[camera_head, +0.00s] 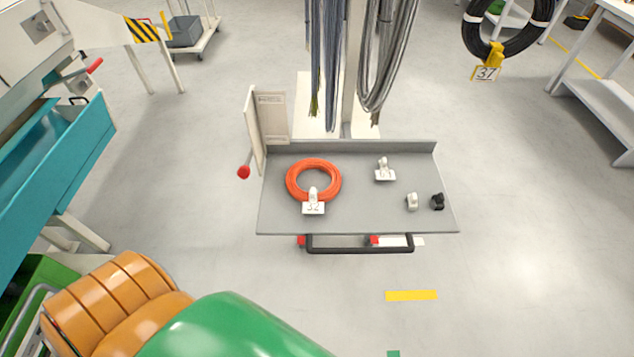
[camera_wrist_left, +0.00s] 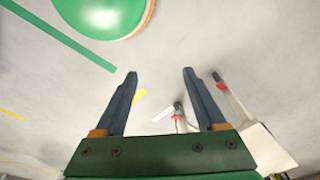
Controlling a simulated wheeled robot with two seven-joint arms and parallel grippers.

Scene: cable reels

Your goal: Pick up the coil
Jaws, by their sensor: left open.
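An orange coil (camera_head: 327,164) lies flat on the left part of a grey tray (camera_head: 350,220) in the head view. A white clip with a tag marked 32 (camera_head: 313,206) sits on the coil's front side. My left gripper (camera_wrist_left: 161,73) shows in the left wrist view, with two dark fingers spread apart and nothing between them. The floor is behind the fingers there. In the head view my left arm reaches in at the lower left, but its gripper is not visible. The coil is not visible in the left wrist view. My right gripper is in neither view.
A white tagged clip (camera_head: 384,170), a small white clip (camera_head: 412,201) and a black clip (camera_head: 438,202) lie on the tray's right half. A black handle bar (camera_head: 360,249) runs along its front. Grey cables (camera_head: 388,50) hang behind. A teal machine (camera_head: 50,180) stands left.

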